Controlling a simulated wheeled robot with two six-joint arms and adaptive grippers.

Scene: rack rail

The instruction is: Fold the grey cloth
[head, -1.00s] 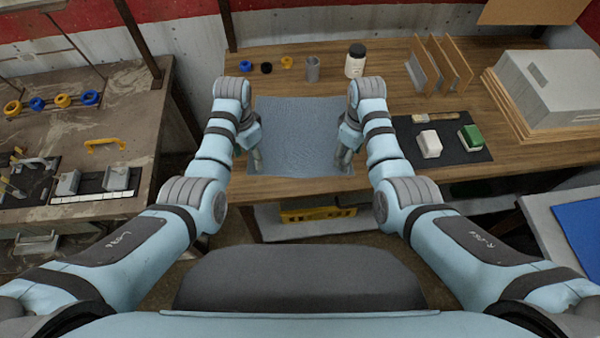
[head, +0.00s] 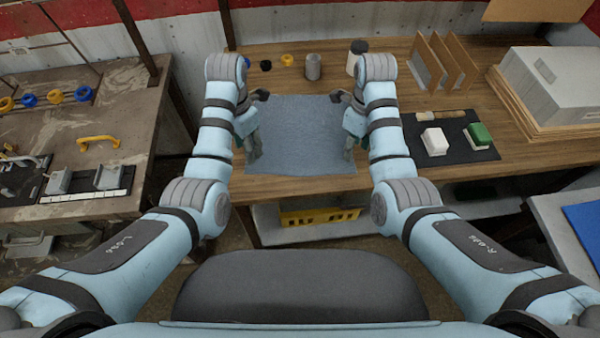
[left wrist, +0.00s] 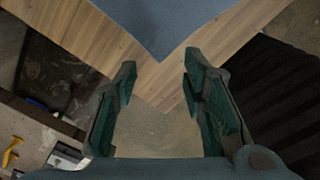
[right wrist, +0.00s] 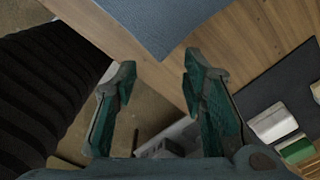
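The grey cloth (head: 300,135) lies flat and spread out on the wooden table, its near edge close to the table's front edge. My left gripper (head: 254,155) is at the cloth's near left corner. In the left wrist view the left gripper (left wrist: 158,75) is open and empty, with a corner of the cloth (left wrist: 160,20) just beyond its fingertips. My right gripper (head: 348,155) is at the near right corner. In the right wrist view the right gripper (right wrist: 158,75) is open and empty, with the cloth corner (right wrist: 165,25) just beyond its fingertips.
A dark mat (head: 465,150) with a white block (head: 434,141) and a green-topped block (head: 478,135) lies right of the cloth. A metal cup (head: 313,67) and a jar (head: 356,56) stand behind it. Wooden dividers (head: 440,65) stand at the back right.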

